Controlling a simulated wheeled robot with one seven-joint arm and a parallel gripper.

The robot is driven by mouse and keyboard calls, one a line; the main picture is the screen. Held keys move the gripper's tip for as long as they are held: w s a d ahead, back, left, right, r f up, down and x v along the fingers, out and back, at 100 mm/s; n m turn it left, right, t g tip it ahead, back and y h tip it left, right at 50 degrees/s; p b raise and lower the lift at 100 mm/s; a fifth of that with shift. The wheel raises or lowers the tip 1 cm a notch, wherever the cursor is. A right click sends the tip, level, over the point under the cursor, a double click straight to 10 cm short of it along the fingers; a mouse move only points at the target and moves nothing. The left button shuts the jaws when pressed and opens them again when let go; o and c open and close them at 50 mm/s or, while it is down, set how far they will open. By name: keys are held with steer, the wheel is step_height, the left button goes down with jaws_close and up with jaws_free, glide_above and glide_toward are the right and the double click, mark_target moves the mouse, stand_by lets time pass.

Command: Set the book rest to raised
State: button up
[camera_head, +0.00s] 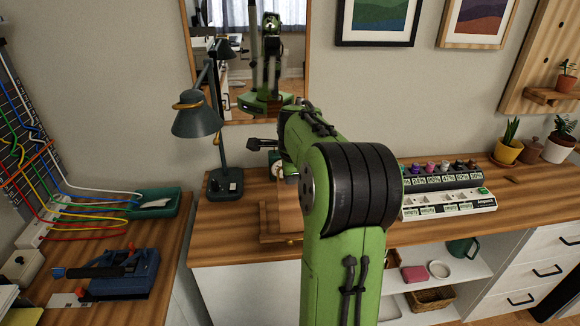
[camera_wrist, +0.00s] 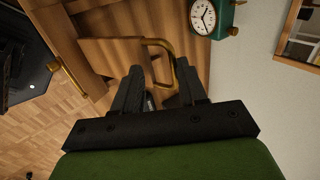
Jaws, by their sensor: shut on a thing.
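The wooden book rest (camera_wrist: 112,55) shows in the wrist view as a flat panel with a brass loop handle (camera_wrist: 160,43) at its edge. My gripper (camera_wrist: 159,72) has its dark fingers on either side of the handle and is shut on it. In the head view, part of the wooden book rest (camera_head: 275,238) shows at the desk's front edge, left of my green arm. My arm hides most of it, and my fingertips are hidden there too. I cannot tell the panel's exact tilt.
A dark lamp (camera_head: 224,182) stands left of the book rest. A green clock (camera_wrist: 208,18) is close to the handle. A white pill-organiser-like tray (camera_head: 448,203) lies right of my arm. A mirror (camera_head: 240,60) hangs behind. A side bench (camera_head: 150,238) is at left.

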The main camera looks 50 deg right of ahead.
steer(key=p+v, duration=0.4)
steer(key=v, duration=1.2)
steer(key=shift+w, duration=0.1)
